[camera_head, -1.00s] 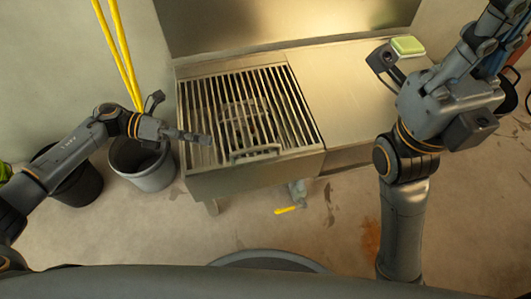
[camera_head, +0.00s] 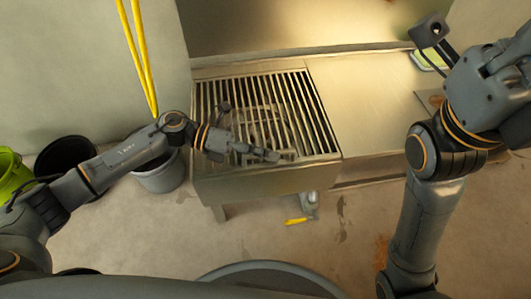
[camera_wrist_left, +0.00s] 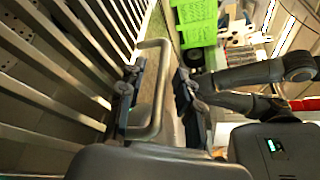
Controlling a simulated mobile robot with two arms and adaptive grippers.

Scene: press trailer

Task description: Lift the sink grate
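The sink grate (camera_head: 300,110) is a metal rack of parallel bars, lying flat over the sink basin on the left of the steel counter. Its bars also show in the left wrist view (camera_wrist_left: 50,62). The grate's looped handle (camera_wrist_left: 164,78) is at its front edge. My left gripper (camera_head: 268,154) is above that front edge. In the left wrist view my left gripper (camera_wrist_left: 158,88) is open, with one finger on each side of the handle's outer bar. I cannot tell whether they touch it. My right gripper (camera_head: 508,66) is at the upper right, partly cut off.
The bare steel counter top (camera_head: 360,95) lies right of the grate. A green sponge (camera_head: 428,60) sits at its back. A grey bucket (camera_head: 162,178) stands left of the sink, with black and green buckets farther left. A yellow-handled valve (camera_head: 297,221) hangs below.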

